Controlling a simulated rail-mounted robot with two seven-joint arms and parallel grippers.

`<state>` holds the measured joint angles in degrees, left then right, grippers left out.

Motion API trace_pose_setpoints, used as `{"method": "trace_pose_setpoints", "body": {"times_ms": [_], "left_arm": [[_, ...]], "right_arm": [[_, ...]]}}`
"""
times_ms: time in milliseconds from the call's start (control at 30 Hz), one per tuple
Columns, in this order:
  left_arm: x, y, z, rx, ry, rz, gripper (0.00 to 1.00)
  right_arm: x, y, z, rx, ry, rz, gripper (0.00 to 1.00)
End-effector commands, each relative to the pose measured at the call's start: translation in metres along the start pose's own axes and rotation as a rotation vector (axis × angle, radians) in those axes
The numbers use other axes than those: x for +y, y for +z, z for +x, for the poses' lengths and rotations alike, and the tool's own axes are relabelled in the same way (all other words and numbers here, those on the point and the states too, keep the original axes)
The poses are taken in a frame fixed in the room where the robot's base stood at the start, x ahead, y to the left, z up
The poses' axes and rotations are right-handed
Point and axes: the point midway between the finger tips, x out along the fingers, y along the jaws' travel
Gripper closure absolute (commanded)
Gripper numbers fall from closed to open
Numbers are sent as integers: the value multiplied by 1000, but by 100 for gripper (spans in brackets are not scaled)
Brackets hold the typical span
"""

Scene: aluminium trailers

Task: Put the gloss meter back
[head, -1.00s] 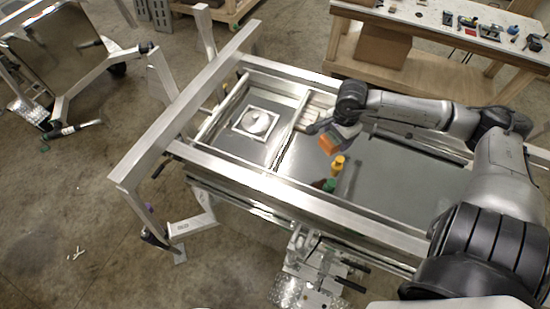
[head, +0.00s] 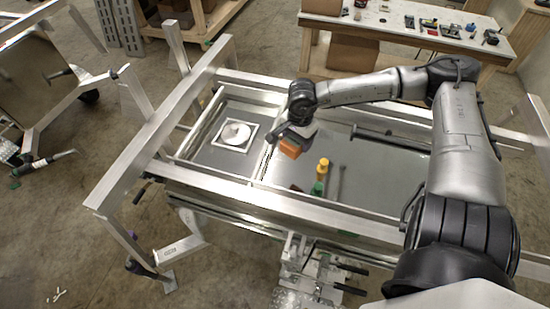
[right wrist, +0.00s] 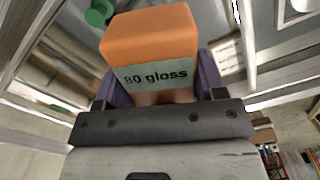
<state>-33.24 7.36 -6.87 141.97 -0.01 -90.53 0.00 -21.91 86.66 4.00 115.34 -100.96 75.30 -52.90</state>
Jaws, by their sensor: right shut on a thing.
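The gloss meter is an orange block (head: 290,148) above the trailer bed in the head view. In the right wrist view the orange block (right wrist: 150,45) fills the top middle, with a pale label reading "80 gloss". My right gripper (head: 286,141) is shut on it, with a purple finger on each side in the wrist view. The block appears held above the bed, near the crossbar; its exact height is hard to tell. My left gripper is not in view.
A yellow item (head: 322,165) and a green item (head: 317,188) stand on the bed right of the block. A white square plate with a round disc (head: 235,134) lies in the left compartment. Raised aluminium rails (head: 250,203) border the bed. A workbench (head: 400,27) with tools stands behind.

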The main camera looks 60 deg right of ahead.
Motion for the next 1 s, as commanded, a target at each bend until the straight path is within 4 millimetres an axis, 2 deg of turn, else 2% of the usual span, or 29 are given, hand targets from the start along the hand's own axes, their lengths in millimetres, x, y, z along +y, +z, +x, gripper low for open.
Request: {"method": "trace_pose_setpoints", "body": {"times_ms": [500,800,1000], "left_arm": [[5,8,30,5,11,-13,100],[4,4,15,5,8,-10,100],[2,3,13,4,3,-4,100]], "right_arm": [[-24,12,15,-8,-6,0,67],[-52,25,31,-8,-2,3,67],[-62,29,39,-4,0,1,67]]}}
